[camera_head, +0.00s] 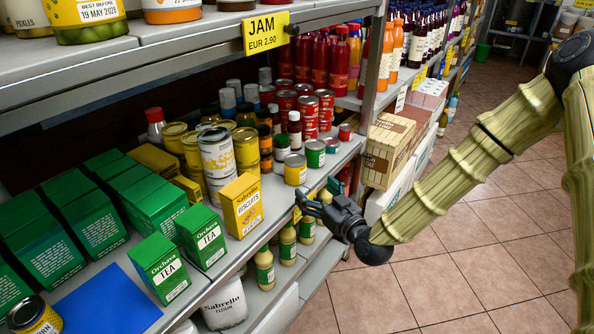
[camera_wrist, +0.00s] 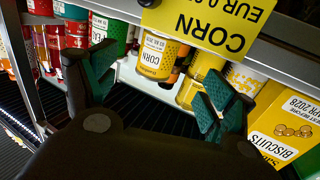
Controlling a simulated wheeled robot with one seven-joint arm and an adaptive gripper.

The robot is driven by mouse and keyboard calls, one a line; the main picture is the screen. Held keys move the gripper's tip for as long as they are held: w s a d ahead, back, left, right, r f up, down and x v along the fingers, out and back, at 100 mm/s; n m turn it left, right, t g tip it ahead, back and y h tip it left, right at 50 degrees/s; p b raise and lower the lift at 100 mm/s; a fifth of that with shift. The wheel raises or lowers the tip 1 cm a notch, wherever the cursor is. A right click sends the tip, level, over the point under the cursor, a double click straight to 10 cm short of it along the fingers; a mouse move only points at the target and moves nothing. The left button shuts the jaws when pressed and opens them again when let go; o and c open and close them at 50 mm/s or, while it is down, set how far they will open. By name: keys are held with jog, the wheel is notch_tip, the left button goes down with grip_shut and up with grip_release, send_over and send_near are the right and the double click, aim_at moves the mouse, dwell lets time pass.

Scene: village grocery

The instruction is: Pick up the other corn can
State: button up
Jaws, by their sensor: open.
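A yellow corn can (camera_head: 295,169) with a pale lid stands near the front edge of the shelf. A can with a white and yellow label, likely the same one, shows upside down in the wrist view (camera_wrist: 157,52), partly behind a yellow CORN price tag (camera_wrist: 208,22). Another yellow corn can (camera_head: 36,318) stands at the bottom left, cut by the picture edge, beside a blue mat (camera_head: 108,303). My gripper (camera_head: 312,203) is open and empty at the shelf's front edge, short of the nearer can. Its spread fingers show in the wrist view (camera_wrist: 155,92).
A yellow biscuit box (camera_head: 242,205) and green tea boxes (camera_head: 200,237) stand left of the nearer can. A green-labelled can (camera_head: 315,153) stands close on its right. The upper shelf (camera_head: 185,45) overhangs. Bottles (camera_head: 264,268) stand below. The tiled aisle (camera_head: 450,270) is clear.

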aim_at(303, 174)
jog(key=x, duration=0.4)
jog(key=r+x, duration=0.1)
jog(key=x, duration=0.1)
jog(key=shift+w+d, duration=0.2)
jog(key=shift+d, duration=0.1)
jog(key=shift+a+p+x, duration=0.25)
jog(key=shift+p+x, duration=0.2)
jog(key=shift+x, duration=2.15)
jog(key=shift+s+r, duration=0.15)
jog(key=shift+r, duration=0.05)
jog(key=c, duration=1.2)
jog(key=shift+c, duration=0.4)
jog(key=shift+r, duration=0.1)
